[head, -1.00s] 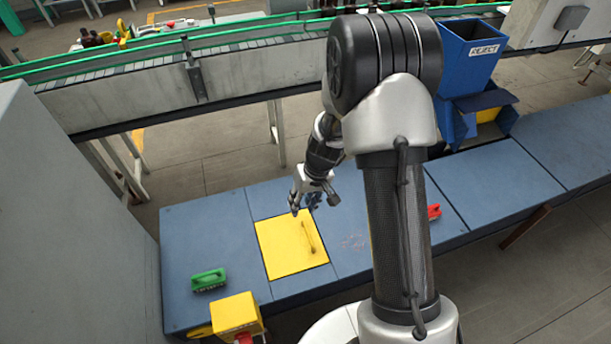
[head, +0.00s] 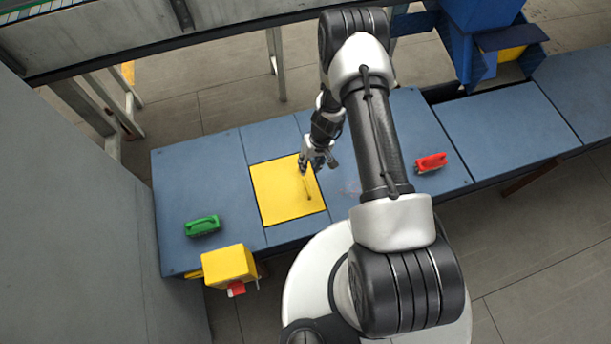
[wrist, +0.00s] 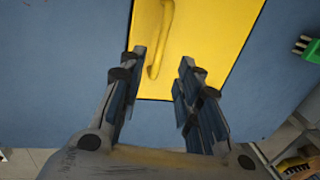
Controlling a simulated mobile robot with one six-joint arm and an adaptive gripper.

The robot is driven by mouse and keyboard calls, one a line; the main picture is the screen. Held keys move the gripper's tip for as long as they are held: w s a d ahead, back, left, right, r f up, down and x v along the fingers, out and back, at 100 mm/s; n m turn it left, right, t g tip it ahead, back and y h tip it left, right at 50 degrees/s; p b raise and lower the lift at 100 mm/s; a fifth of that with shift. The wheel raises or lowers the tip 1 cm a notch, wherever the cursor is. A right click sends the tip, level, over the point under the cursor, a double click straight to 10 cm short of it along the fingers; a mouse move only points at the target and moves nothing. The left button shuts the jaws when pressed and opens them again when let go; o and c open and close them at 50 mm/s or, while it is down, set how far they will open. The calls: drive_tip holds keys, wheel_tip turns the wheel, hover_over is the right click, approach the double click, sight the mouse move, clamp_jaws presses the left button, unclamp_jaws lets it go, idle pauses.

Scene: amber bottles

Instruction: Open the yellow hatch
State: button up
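The yellow hatch (head: 285,200) is a square panel lying flat and closed in the blue counter. It has a yellow bar handle (wrist: 161,38) running along its right part in the head view. My gripper (head: 308,168) is above the hatch's far right area, close to the handle's far end. In the wrist view my gripper (wrist: 163,60) has its two fingers spread apart. The handle's near end shows between or just beyond the fingertips, nearer the left finger. I cannot tell whether they touch.
A green-handled block (head: 202,226) sits on the blue counter (head: 180,180) left of the hatch, and a red one (head: 431,162) sits to the right. A yellow box (head: 229,265) with a red part is at the front edge. A blue bin (head: 480,40) stands behind.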

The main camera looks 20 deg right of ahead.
sight(304, 177)
drive_tip(key=f+b, duration=0.1)
drive_tip(key=f, duration=0.2)
drive_tip(key=a+f+b, duration=0.1)
drive_tip(key=f, duration=0.3)
drive_tip(key=shift+a+f, duration=0.2)
drive_tip(key=shift+f, duration=0.05)
drive_tip(key=shift+c, duration=0.2)
clamp_jaws()
